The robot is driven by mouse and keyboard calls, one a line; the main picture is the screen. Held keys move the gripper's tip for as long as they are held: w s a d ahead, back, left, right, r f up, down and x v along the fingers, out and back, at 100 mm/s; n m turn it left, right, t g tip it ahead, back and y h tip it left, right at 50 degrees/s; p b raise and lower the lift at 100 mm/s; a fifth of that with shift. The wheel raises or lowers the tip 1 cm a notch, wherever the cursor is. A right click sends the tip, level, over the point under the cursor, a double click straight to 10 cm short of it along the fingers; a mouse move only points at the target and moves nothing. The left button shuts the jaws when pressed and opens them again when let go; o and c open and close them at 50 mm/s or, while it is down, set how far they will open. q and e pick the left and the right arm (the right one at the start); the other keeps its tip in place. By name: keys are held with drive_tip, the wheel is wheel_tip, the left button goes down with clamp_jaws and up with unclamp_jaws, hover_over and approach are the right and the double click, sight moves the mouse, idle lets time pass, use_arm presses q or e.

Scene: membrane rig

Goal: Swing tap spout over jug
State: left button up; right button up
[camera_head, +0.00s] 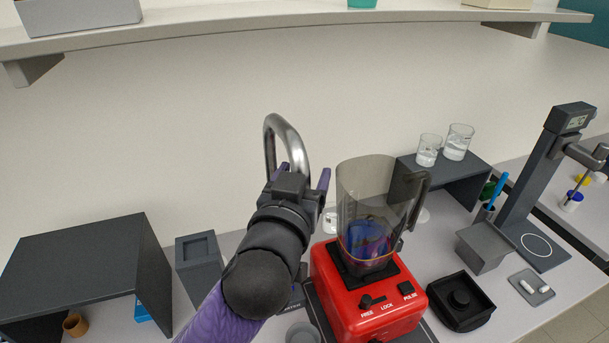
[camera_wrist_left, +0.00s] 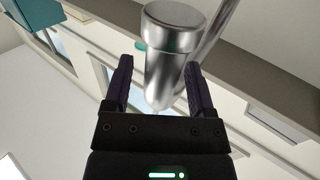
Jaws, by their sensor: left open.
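The tap spout (camera_head: 287,135) is a shiny silver tube bent in an arch, standing in front of the wall. In the left wrist view its round end (camera_wrist_left: 172,28) is large and lies between the fingers. My left gripper (camera_head: 297,172) is open, with its fingers on either side of the spout. I cannot tell whether either finger touches it. The jug (camera_head: 372,200) is clear grey with a dark handle. It stands on a red blender base (camera_head: 366,300), to the right of the spout and gripper. My left arm hides the tap's lower part. My right gripper is not in view.
A dark stand (camera_head: 90,260) and a dark box (camera_head: 199,262) are at the left. A dark riser (camera_head: 462,180) with two glass beakers stands behind right of the jug. A tall dark instrument (camera_head: 545,165) is farther right. A shelf (camera_head: 290,27) runs above.

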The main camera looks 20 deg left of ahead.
use_arm(q)
drive_tip(key=shift+w, duration=0.55)
clamp_jaws()
idle(1.0)
